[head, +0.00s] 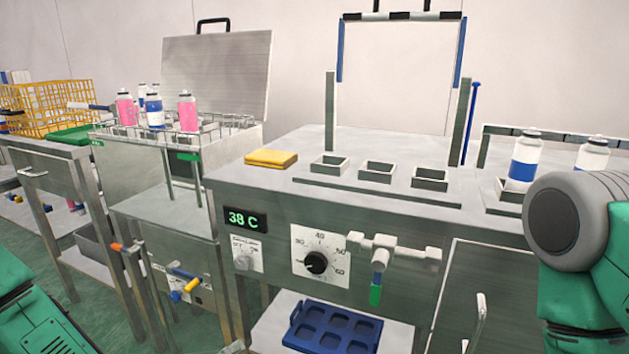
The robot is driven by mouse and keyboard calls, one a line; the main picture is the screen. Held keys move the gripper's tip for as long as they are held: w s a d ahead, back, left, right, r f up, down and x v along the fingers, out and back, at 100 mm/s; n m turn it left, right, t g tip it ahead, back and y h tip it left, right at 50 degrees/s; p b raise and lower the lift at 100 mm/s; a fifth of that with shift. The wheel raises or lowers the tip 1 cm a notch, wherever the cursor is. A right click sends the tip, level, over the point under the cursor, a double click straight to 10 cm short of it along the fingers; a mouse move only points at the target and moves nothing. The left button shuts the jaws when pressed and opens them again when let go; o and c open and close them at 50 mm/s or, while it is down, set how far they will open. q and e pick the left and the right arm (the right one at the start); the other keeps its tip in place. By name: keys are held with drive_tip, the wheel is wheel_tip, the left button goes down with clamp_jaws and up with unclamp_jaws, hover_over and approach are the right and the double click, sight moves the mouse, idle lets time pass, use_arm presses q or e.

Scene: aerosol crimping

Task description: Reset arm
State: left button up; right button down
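Neither of my grippers is in the head view. Part of my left arm, green, shows at the lower left corner. Part of my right arm, green with a grey rounded joint, shows at the right edge. It hides part of the bench and the lower part of a white and blue can (592,154) there. Another white and blue can (526,160) stands upright just left of that one, in a holder. Pink cans (187,112) and white and blue cans (154,111) stand in a wire rack on the open-lidded metal bath (150,150) at left.
A steel bench (260,190) with three empty square sockets (377,171), a folded yellow cloth (271,158) and a 38 C display (245,220) stands ahead. A dial (316,262) and a valve (380,250) are on its front. A blue tray (332,328) lies below. A yellow basket (45,108) is far left.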

use_arm(q)
drive_tip(key=s+f+m+g+y, duration=0.1)
drive_tip(key=s+f+m+g, duration=0.1)
drive_tip(key=s+f+g, duration=0.45)
drive_tip(key=s+f+m+g+y, duration=0.1)
drive_tip(key=s+f+m, duration=0.15)
drive_tip(key=s, duration=0.75)
drive_tip(key=s+a+f+m+g+y, duration=0.15)
drive_tip(key=s+a+g+y, duration=0.35)
drive_tip(key=s+a, duration=0.65)
wheel_tip(320, 180, up, 12)
drive_tip(key=s+d+p, duration=0.1)
drive_tip(key=d+p, duration=0.1)
drive_tip(key=p, duration=1)
drive_tip(key=shift+d+t, duration=0.25)
drive_tip(key=shift+t, duration=0.1)
